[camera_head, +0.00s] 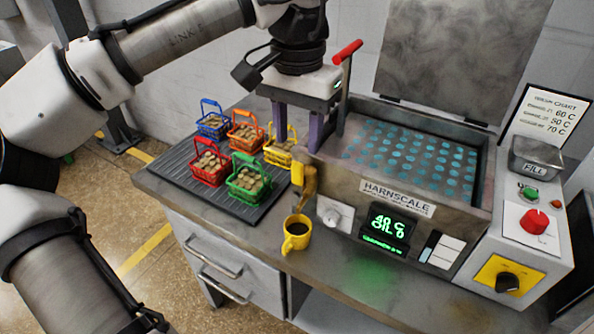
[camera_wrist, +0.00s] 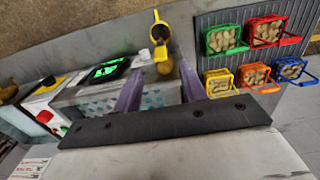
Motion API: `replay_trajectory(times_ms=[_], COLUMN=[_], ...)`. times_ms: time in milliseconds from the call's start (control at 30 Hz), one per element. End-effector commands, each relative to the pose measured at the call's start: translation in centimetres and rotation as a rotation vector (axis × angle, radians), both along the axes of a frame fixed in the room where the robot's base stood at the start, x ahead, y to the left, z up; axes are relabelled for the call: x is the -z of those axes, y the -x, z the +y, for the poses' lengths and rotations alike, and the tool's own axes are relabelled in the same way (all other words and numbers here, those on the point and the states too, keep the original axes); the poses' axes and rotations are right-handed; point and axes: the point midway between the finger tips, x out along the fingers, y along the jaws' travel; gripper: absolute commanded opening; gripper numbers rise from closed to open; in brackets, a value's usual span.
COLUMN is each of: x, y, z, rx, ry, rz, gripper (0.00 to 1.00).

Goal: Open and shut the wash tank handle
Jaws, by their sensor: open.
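The wash tank (camera_head: 350,183), marked HARNSCALE, stands on the bench with blue dotted contents. A brass tap (camera_head: 309,184) with a yellow handle (camera_head: 297,174) is at its front left corner. A lever with a red grip (camera_head: 347,52) rises at the tank's left side; I cannot tell which of these is the named handle. My gripper (camera_head: 312,143) is open, its purple fingers pointing down just above and behind the tap. In the wrist view the tap (camera_wrist: 164,64) shows between the fingertips (camera_wrist: 160,72), apart from them as far as I can see.
A yellow mug (camera_head: 296,238) of dark liquid stands below the tap. Several coloured baskets of parts sit on a ribbed black mat (camera_head: 185,180) to the left. The tank's lid (camera_head: 450,55) stands raised behind. A control box (camera_head: 520,225) is at the right.

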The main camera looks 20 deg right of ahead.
Motion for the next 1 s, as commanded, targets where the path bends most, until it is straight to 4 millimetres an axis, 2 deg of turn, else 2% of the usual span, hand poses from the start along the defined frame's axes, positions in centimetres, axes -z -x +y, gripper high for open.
replay_trajectory(times_ms=[200,400,600,867,1000], x=[4.6,7.8,9.1,9.2,9.2], y=[0.1,0.1,0.0,0.0,0.0], z=[0.1,0.0,0.0,0.0,0.0], rx=[0.001,0.002,0.002,0.002,0.002], ry=[-0.002,-0.001,0.002,0.002,0.002], rz=[0.001,0.001,-0.001,-0.002,-0.001], gripper=[0.42,0.42,0.42,0.42,0.25])
